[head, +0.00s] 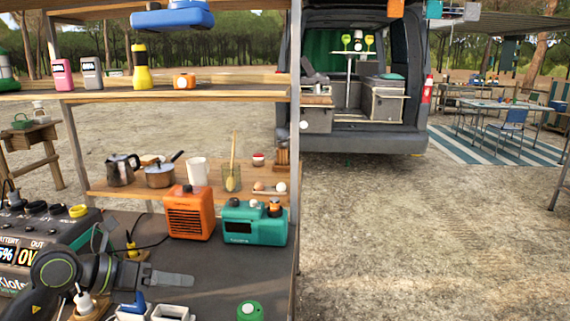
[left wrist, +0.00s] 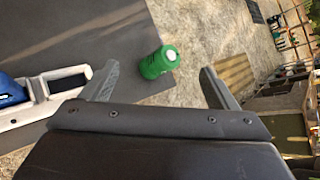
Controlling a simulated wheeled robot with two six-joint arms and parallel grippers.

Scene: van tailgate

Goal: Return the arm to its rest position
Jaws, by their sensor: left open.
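My left gripper (head: 168,276) reaches in from the lower left of the head view, above the dark worktop (head: 222,268). In the left wrist view its two fingers (left wrist: 158,85) stand wide apart with nothing between them. A green round item with a white top (head: 249,311) stands on the worktop at the bottom of the head view. In the left wrist view this green item (left wrist: 158,64) shows beyond the fingers, apart from them. My right gripper is in neither view.
An orange heater-like box (head: 190,213) and a teal device (head: 253,223) stand at the worktop's back. A power station (head: 40,245) is at left. White-framed items (head: 172,313) lie near the gripper. Shelves (head: 180,95) rise behind. Open ground (head: 430,230) lies at right, before the van (head: 365,142).

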